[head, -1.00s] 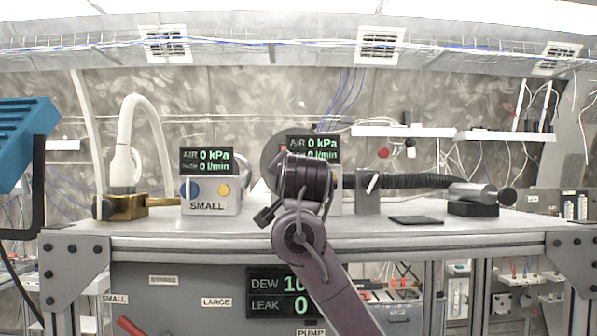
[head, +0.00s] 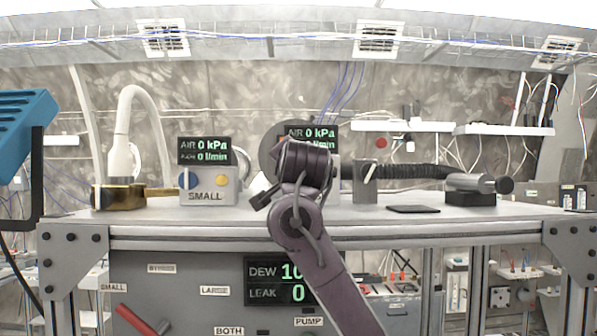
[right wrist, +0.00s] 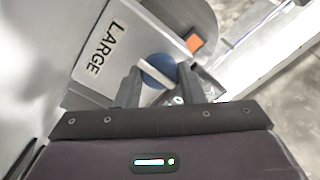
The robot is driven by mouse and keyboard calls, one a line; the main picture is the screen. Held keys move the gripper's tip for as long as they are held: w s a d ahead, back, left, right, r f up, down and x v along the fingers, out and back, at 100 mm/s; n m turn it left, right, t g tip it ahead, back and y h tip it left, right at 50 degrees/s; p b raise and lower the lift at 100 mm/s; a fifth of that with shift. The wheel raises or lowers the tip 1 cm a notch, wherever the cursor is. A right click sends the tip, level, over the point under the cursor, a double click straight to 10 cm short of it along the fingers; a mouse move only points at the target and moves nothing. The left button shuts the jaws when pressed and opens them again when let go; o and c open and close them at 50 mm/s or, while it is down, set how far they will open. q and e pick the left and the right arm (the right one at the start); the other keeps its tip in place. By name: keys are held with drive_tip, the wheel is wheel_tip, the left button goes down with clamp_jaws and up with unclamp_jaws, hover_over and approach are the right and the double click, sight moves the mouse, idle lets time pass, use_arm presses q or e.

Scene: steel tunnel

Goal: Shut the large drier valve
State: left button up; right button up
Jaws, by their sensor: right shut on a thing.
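The large drier valve is a round blue knob (right wrist: 157,71) with a pale bar across it. In the right wrist view it sits on the grey box labelled LARGE (right wrist: 128,42), beside an orange button (right wrist: 195,43). My right gripper (right wrist: 164,80) is shut on the knob, with one dark finger on each side. The bar lies crosswise in that view. In the head view my right wrist (head: 305,170) hides the knob and most of the large box. Its display (head: 318,138) reads 0 kPa and 0 l/min. My left gripper is not in view.
The SMALL box (head: 208,196) stands left on the bench (head: 400,225), with its own blue knob and yellow button. A brass fitting with a white hose (head: 122,130) is further left. A black hose (head: 405,172) runs right. Below, a panel display (head: 280,281) shows DEW and LEAK.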

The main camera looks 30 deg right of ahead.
drive_tip(key=o, duration=1)
drive_tip(key=shift+s+a+f+b, duration=0.1)
drive_tip(key=shift+s+a+b, duration=0.1)
drive_tip(key=shift+s+b, duration=0.1)
drive_tip(key=b+v, duration=0.4)
drive_tip(key=v, duration=0.2)
drive_tip(key=shift+s+a, duration=0.1)
drive_tip(key=shift+s, duration=0.05)
drive_tip(key=shift+s+a+b, duration=0.2)
drive_tip(key=shift+s+b, duration=0.1)
drive_tip(key=shift+s, duration=0.05)
drive_tip(key=shift+w, duration=0.1)
